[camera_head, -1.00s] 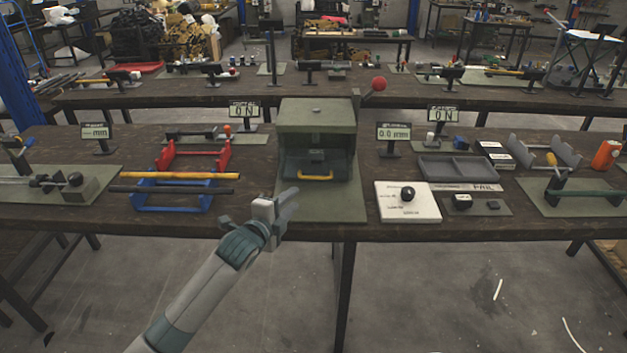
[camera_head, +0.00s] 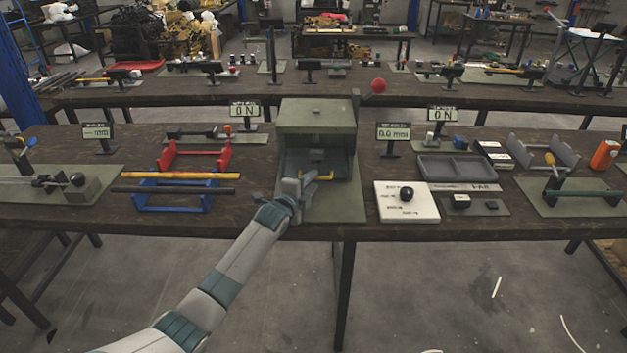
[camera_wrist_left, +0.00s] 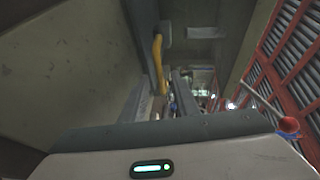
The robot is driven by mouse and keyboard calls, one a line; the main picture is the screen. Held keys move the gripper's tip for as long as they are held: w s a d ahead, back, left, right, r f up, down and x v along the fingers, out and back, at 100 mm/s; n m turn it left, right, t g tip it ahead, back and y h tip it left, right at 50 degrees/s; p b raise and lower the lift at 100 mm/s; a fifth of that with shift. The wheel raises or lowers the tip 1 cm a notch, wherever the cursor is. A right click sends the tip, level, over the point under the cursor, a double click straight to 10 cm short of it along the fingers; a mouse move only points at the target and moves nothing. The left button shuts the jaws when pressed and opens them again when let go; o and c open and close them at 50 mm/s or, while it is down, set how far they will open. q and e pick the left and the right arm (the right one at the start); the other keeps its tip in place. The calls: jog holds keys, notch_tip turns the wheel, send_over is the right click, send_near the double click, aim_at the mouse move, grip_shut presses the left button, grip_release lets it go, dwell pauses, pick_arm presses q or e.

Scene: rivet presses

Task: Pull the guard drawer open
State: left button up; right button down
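The rivet press is a green box-shaped housing (camera_head: 316,116) on a green base plate (camera_head: 343,203). Its dark guard drawer (camera_head: 296,160) sits low in the housing front and has a yellow handle (camera_head: 322,175). My left gripper (camera_head: 306,182) is in front of the drawer and hides the handle's left part. In the left wrist view the yellow handle (camera_wrist_left: 158,62) shows just beyond my fingertips (camera_wrist_left: 160,88), which are apart with a gap between them. I cannot tell whether they touch the handle. My right gripper is in neither view.
A red-knobbed lever (camera_head: 378,86) stands at the press's right. A blue rack (camera_head: 172,201) with yellow and dark bars lies to the left.

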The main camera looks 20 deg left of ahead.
pick_arm(q)
jog(key=shift+x, duration=0.9)
grip_shut()
jog(key=shift+s, duration=0.1)
